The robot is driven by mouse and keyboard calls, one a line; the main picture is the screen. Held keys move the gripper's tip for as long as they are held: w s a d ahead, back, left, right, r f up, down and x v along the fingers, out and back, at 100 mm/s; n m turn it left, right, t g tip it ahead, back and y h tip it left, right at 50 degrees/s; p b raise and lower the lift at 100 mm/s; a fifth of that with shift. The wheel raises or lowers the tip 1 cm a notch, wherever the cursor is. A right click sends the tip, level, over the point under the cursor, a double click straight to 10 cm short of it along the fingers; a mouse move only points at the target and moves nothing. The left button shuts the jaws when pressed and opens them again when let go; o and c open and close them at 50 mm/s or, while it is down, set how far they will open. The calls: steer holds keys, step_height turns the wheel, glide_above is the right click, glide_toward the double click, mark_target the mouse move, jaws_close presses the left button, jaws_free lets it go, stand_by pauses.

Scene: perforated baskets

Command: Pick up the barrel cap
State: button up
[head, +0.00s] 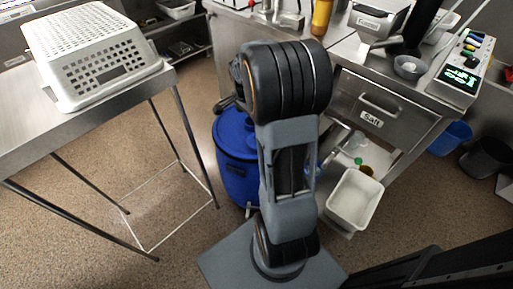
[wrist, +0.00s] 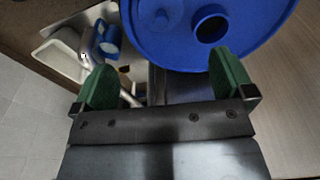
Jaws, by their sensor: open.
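The blue barrel (head: 236,165) stands on the floor behind my arm, which hides part of it. In the wrist view its round blue top (wrist: 250,20) fills the upper middle. A round blue cap (wrist: 160,16) with a small raised knob shows on that top, cut by the upper picture edge. A dark round opening lies just right of it. My gripper (wrist: 161,62) is open and empty, its green fingers spread below the near rim of the barrel top. I cannot tell its height above the barrel. The head view does not show my gripper's fingers.
A steel table (head: 75,122) with an upturned white perforated basket (head: 95,60) is at left. A steel counter with a drawer (head: 368,105) is at right, a white bin (head: 354,200) below it. Blue and black buckets stand further right. Open floor lies between table and barrel.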

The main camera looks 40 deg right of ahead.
steer(key=b, duration=0.2)
glide_above(251, 141)
steer(key=d, duration=0.1)
steer(key=shift+m, duration=0.4)
steer(key=f, duration=0.6)
steer(key=s+f, duration=0.1)
steer(key=f, duration=0.2)
steer(key=shift+d, duration=0.1)
steer(key=shift+w+d+f+b, duration=0.1)
steer(key=shift+d+f+b, duration=0.1)
steer(key=shift+f, duration=1.3)
steer(key=shift+d+f+b, duration=0.2)
steer(key=shift+f, duration=1.25)
steer(key=c, duration=0.8)
steer(key=shift+o, duration=0.2)
steer(key=shift+r, duration=0.1)
